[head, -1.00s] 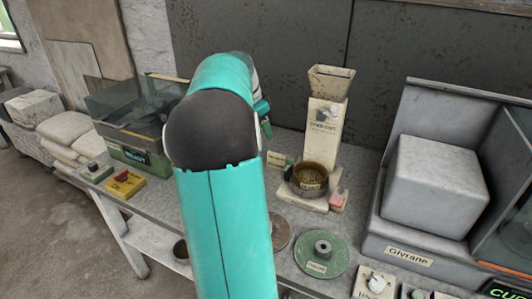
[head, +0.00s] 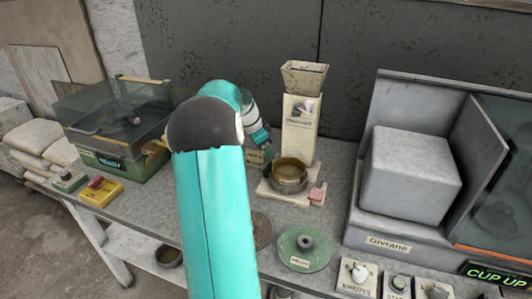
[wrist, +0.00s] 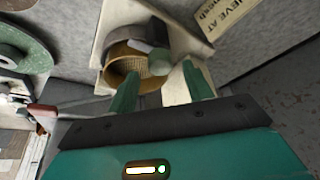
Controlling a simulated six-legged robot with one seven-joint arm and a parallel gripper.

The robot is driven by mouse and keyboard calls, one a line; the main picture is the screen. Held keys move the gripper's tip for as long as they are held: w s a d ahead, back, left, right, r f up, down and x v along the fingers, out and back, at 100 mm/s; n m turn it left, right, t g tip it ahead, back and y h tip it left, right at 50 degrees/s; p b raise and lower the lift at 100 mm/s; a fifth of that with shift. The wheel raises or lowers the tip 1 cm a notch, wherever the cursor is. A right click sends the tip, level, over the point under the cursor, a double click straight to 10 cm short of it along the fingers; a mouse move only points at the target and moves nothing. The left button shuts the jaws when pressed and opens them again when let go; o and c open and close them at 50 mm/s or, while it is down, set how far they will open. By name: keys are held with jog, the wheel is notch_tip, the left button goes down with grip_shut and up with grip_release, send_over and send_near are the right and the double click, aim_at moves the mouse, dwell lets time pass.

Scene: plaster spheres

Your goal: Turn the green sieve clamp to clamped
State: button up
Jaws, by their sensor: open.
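A brass sieve ring (head: 290,174) sits on the pale base of the dispenser (head: 298,128), and it also shows in the wrist view (wrist: 122,74). In the head view my gripper (head: 267,150) is just left of the sieve, partly behind my arm.
A green disc (head: 303,248) lies in front of the sieve. A grey kiln-like box (head: 408,180) stands on the right. A glass-lidded machine (head: 125,125) and a yellow switch box (head: 100,192) are on the left. A label card (wrist: 222,14) lies close beside the dispenser.

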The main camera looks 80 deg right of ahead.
jog(key=shift+x, duration=0.95)
jog(key=c, duration=1)
jog(key=shift+o, duration=0.2)
